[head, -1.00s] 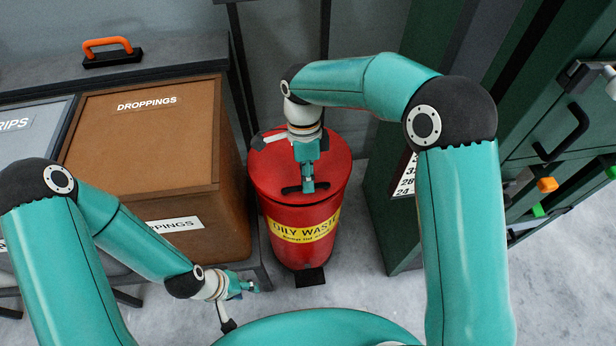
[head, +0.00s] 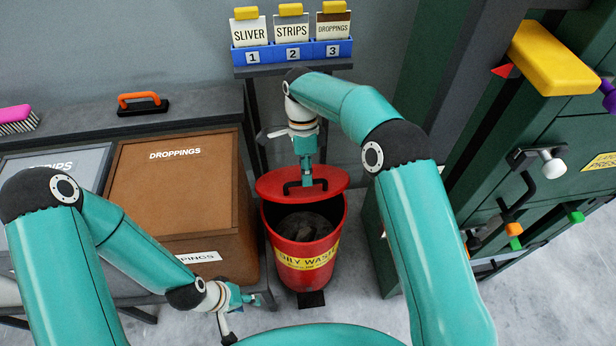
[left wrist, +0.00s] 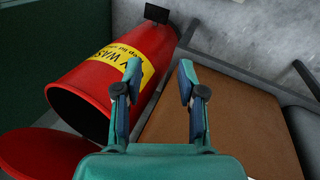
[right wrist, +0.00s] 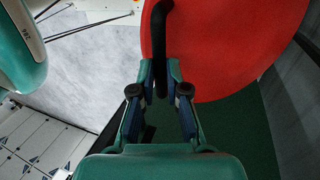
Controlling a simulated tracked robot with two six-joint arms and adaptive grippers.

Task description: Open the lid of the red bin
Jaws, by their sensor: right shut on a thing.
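The red bin (head: 306,258) with a yellow oily-waste label stands on the floor in the middle of the head view. Its red lid (head: 330,181) is raised and tilted up at the back, and dark stuff (head: 302,227) shows inside. My right gripper (head: 306,184) is shut on the lid's black handle (right wrist: 162,40); the right wrist view shows the handle between the fingers. My left gripper (head: 251,298) is low, in front of the brown bin and left of the red bin. In the left wrist view its fingers (left wrist: 158,80) are apart and empty.
A brown droppings bin (head: 165,190) stands close on the left. A green cabinet (head: 560,190) with handles and knobs stands on the right. Behind is a blue card rack (head: 292,55). An orange-handled brush (head: 142,103) lies on the back ledge.

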